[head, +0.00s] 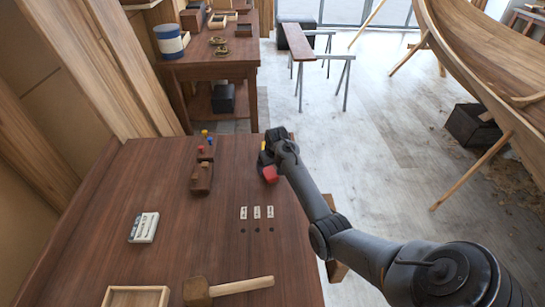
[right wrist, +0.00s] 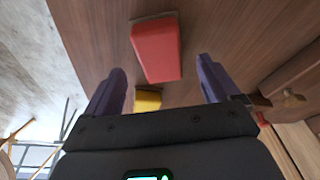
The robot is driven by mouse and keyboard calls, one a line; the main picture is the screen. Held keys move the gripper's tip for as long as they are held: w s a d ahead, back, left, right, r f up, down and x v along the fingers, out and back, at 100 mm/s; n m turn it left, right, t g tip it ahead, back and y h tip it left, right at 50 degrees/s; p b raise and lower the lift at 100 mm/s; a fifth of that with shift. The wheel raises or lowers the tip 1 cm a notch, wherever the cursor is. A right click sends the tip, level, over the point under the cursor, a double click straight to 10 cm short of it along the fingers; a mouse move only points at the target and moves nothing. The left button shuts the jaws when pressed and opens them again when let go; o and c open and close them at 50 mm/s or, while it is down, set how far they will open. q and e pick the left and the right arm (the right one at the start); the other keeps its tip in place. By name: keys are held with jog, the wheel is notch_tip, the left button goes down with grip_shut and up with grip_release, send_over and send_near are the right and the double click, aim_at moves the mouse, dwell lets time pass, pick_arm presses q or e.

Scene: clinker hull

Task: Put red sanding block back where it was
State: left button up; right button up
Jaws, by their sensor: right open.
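The red sanding block (head: 270,175) lies near the right edge of the wooden bench, just below my right gripper (head: 265,162) in the head view. In the right wrist view the red block (right wrist: 157,50) shows between and beyond the two fingers of my right gripper (right wrist: 160,68), which are open and apart from it. A yellow block (right wrist: 147,101) sits nearer the palm, partly hidden by the gripper body; a bit of yellow (head: 263,145) also shows by the gripper in the head view. My left gripper is not in view.
A wooden rack (head: 202,175) with small coloured pieces stands left of the gripper. Three white labels (head: 257,212), a small white box (head: 144,227), a mallet (head: 225,288) and a shallow wooden tray (head: 136,297) lie nearer.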

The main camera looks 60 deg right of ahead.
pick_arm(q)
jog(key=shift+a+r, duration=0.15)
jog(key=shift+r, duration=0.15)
pick_arm(e)
jog(key=v, duration=0.7)
jog(key=shift+r, duration=0.3)
